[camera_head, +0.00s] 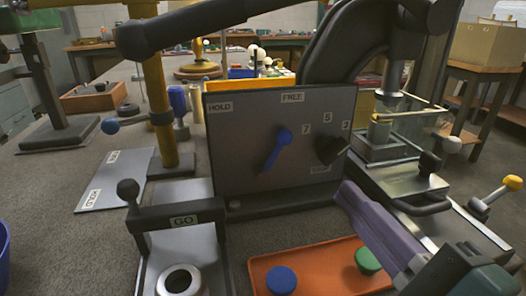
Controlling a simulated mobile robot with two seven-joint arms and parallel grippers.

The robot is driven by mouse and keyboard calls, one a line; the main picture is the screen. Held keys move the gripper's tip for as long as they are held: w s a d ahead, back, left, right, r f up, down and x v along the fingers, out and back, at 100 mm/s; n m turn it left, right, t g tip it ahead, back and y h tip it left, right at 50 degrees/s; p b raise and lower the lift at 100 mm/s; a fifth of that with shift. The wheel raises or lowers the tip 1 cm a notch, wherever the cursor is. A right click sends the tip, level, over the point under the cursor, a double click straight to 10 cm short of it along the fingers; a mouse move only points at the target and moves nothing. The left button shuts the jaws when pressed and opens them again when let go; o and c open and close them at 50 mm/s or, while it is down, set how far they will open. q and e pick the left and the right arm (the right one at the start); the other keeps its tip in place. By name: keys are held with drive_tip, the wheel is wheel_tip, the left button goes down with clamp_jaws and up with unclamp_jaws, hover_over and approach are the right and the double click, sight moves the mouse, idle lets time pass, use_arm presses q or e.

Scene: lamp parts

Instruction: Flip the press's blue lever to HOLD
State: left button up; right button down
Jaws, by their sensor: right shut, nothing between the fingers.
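A grey upright panel (235,165) stands mid-view with a HOLD label (219,108) at its upper left and a FREE label (292,97) at its top middle. A blue lever (277,148) on its face has its round end up and its narrow end down and slightly left. I cannot tell its setting for sure. My right gripper (346,193), purple, is shut and empty at the panel's lower right, apart from the blue lever. My left gripper is not in view.
A black dial knob (330,148) with numbers sits right of the lever. A GO-labelled black bar (183,220) stands in front. An orange tray (318,262) holds a blue and a green cap. A dark bar (190,25) crosses above. A labelled plate (95,185) lies left.

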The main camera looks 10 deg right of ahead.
sight(273, 155)
drive_tip(key=w, duration=0.6)
drive_tip(key=w+a, duration=0.1)
drive_tip(key=w, duration=0.3)
drive_tip(key=shift+r+b, duration=0.2)
drive_tip(key=shift+b, duration=0.1)
drive_tip(key=shift+a+r+n+p, duration=0.2)
drive_tip(key=shift+n+p, duration=0.1)
drive_tip(key=shift+p, duration=0.1)
